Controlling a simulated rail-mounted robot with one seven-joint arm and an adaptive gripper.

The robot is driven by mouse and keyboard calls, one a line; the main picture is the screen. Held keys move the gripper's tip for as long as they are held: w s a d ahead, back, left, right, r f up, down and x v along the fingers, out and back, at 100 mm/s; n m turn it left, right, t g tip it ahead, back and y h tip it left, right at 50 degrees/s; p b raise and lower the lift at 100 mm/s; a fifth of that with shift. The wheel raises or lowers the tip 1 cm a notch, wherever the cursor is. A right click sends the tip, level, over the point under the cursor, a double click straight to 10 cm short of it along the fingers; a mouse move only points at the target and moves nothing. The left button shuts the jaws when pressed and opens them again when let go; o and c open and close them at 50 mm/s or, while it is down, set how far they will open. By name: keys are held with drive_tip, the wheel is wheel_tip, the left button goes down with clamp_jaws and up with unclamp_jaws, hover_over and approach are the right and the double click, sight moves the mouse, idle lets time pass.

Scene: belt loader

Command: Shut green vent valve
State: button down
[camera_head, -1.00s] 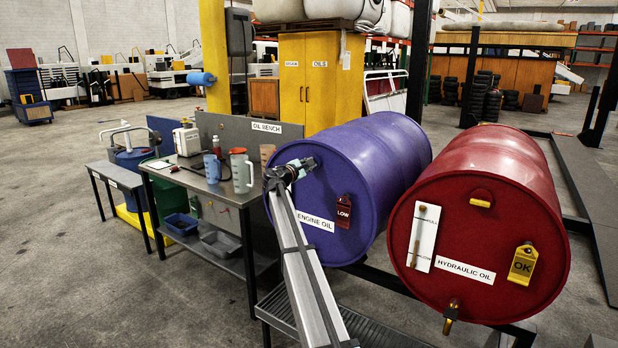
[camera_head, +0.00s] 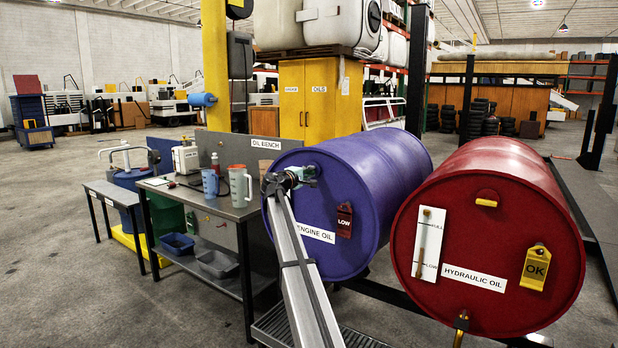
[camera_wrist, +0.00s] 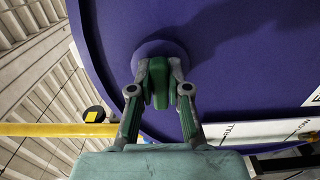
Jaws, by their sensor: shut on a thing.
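The green vent valve (camera_wrist: 159,84) sits on a round purple boss high on the end face of the purple ENGINE OIL drum (camera_head: 385,165). In the wrist view my gripper (camera_wrist: 160,72) has one finger on each side of the valve's green handle and is shut on it. In the head view my gripper (camera_head: 296,176) is at the upper left of the drum's end face, and the wrist and fingers hide most of the valve. A dark red LOW tag (camera_head: 344,221) hangs on the same face.
The red HYDRAULIC OIL drum (camera_head: 465,215) lies to the right, with a yellow OK tag (camera_head: 535,267). The oil bench (camera_head: 200,192) with jugs and a bottle stands at the left. A yellow cabinet (camera_head: 308,95) is behind. Open floor lies at the far left.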

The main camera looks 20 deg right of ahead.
idle(0.4)
drive_tip(key=c, duration=1.1)
unclamp_jaws()
drive_tip(key=shift+d, duration=0.1)
drive_tip(key=v, duration=1.2)
drive_tip(key=shift+w, duration=0.1)
